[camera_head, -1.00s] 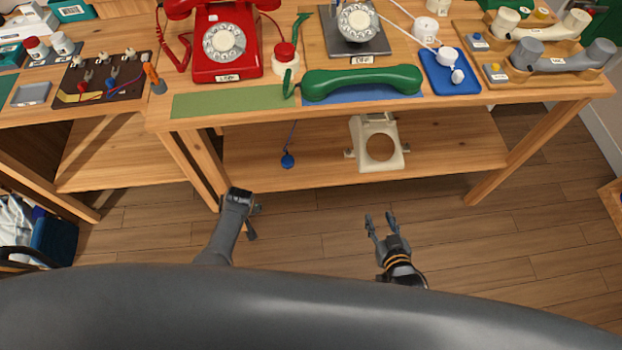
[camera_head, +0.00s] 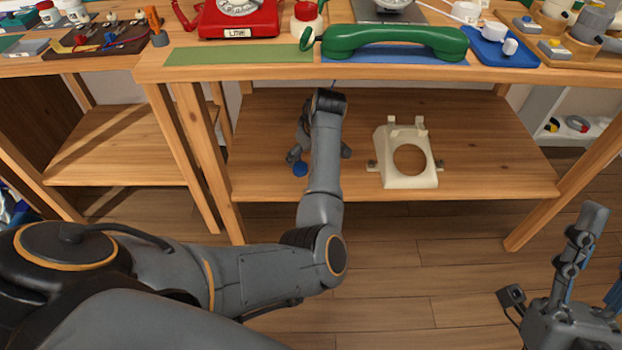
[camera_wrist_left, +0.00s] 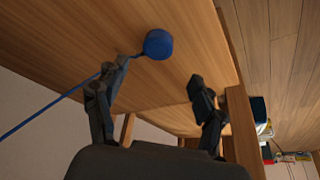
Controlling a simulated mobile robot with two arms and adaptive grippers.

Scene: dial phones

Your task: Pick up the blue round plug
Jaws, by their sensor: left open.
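The blue round plug (camera_head: 300,169) lies on the lower wooden shelf (camera_head: 255,130) of the table, below the green handset. My left gripper (camera_head: 319,156) is open over the shelf at the plug, and my forearm hides part of it. In the left wrist view the plug (camera_wrist_left: 158,44) shows just beyond the open fingers (camera_wrist_left: 156,92), nearer the left finger. Nothing is between the fingers. A blue cord runs from the plug to the left, passing behind the left finger. My right gripper (camera_head: 575,250) is at the lower right, away from the shelf, partly cut off.
A cream phone housing (camera_head: 390,168) with a round hole stands on the shelf right of my left gripper. The tabletop above holds a red phone (camera_head: 240,18), a green handset (camera_head: 395,42) and a blue mat (camera_head: 505,48). The table's front edge overhangs the shelf.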

